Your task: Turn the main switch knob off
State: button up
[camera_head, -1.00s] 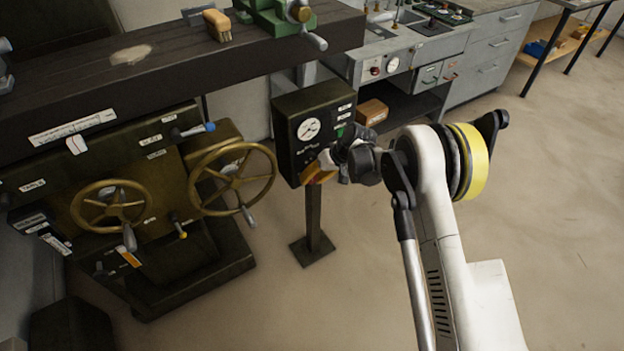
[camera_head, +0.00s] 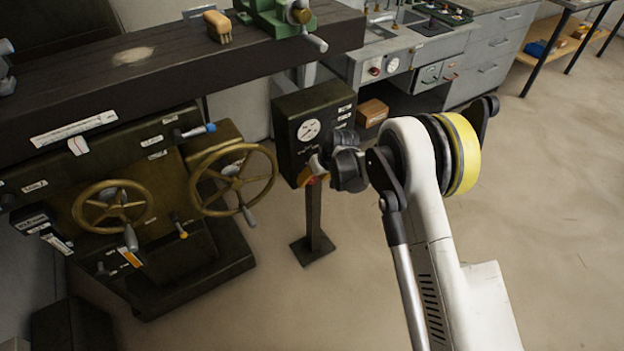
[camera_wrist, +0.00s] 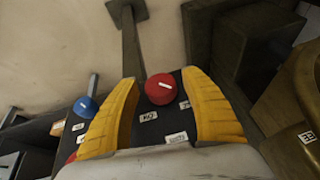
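A round red knob (camera_wrist: 161,88) with a white mark line shows in the wrist view, on a dark control box (camera_wrist: 148,132) with white labels. My gripper (camera_wrist: 160,80) is open, with one yellow finger on each side of the knob. Narrow gaps seem to show between the knob and the fingers; I cannot tell whether either touches. In the head view the box (camera_head: 287,128) stands on a post, with a dial on its face. My gripper (camera_head: 307,178) is at the lower part of this face. The knob is hidden there.
A machine with brass handwheels (camera_head: 233,180) stands left of the box. A grey workbench (camera_head: 420,60) is behind it. A blue knob (camera_wrist: 85,106) shows left of my fingers in the wrist view. The floor (camera_head: 560,200) at the right is clear.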

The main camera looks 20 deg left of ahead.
jog(key=shift+r, duration=0.1)
jog(key=v, duration=1.2)
jog(key=s+d+r+m+t+h, duration=0.15)
jog(key=s+d+r, duration=0.35)
jog(key=d+r, duration=0.5)
jog(key=s+d+r+m+t, duration=0.1)
jog(key=s+d+r+m, duration=0.25)
jog(key=d+r, duration=0.7)
jog(key=s+d+m+t+h, duration=0.2)
jog(key=s+d+m+h, duration=0.1)
jog(key=s+d, duration=1.2)
jog(key=s, duration=0.4)
jog(key=shift+s+d+r+m, duration=0.3)
jog(key=shift+s+r+m, duration=0.05)
jog(key=shift+m, duration=0.05)
